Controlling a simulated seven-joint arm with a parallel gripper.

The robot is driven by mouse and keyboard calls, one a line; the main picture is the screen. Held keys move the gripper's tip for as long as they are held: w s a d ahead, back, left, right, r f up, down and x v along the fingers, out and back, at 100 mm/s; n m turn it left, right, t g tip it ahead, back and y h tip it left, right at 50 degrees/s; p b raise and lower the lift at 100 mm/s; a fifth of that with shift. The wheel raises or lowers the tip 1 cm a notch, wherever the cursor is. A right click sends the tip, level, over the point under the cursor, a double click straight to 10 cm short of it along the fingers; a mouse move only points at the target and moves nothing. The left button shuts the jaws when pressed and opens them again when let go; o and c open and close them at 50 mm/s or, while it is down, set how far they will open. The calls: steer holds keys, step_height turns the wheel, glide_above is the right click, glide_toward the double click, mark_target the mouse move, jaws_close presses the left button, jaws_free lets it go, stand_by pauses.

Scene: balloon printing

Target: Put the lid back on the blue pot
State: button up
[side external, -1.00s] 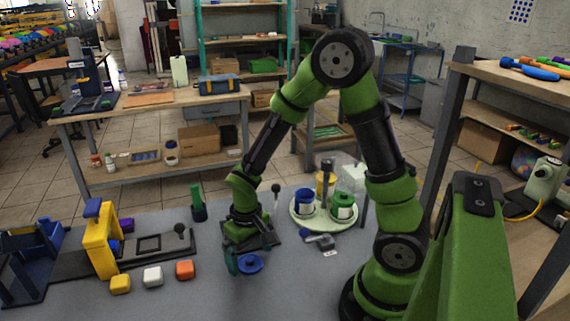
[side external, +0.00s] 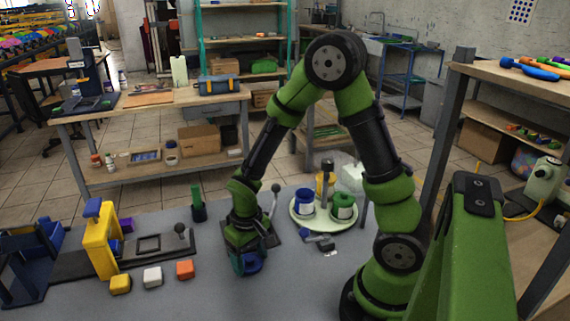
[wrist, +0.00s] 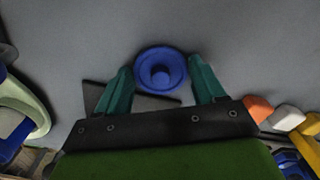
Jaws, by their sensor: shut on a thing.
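The blue lid (side external: 256,263) is a round disc with a central knob, low over the grey table at front centre. My gripper (side external: 249,264) is around it. In the wrist view the lid (wrist: 161,70) sits between the two teal fingers of my gripper (wrist: 161,82), which are shut on it. I cannot tell whether the lid touches the table. The blue pot (side external: 304,204) stands upright on a pale round tray (side external: 322,227), to the right of and behind my gripper. In the wrist view the blue pot (wrist: 12,135) shows partly at the left edge.
A green pot (side external: 343,207) and a yellow pot (side external: 326,181) share the tray, with a dark-topped post among them. A small blue-grey tool (side external: 320,240) lies before the tray. Orange (side external: 185,270), white (side external: 152,277) and yellow (side external: 120,284) blocks and a yellow stand (side external: 101,245) are to the left.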

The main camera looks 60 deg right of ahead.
mark_target(251, 258)
step_height(251, 258, up, 9)
steer(key=s+d+r+m, duration=0.2)
steer(key=d+r+m, duration=0.1)
steer(key=d+m, duration=0.6)
steer(key=s+d+r+m, duration=0.2)
steer(key=d+r+m, duration=0.1)
steer(key=d+m, duration=0.6)
steer(key=d, duration=0.4)
steer(key=shift+s+d+f, duration=0.1)
steer(key=shift+f, duration=3.05)
steer(key=shift+f, duration=0.15)
steer(key=o, duration=1.1)
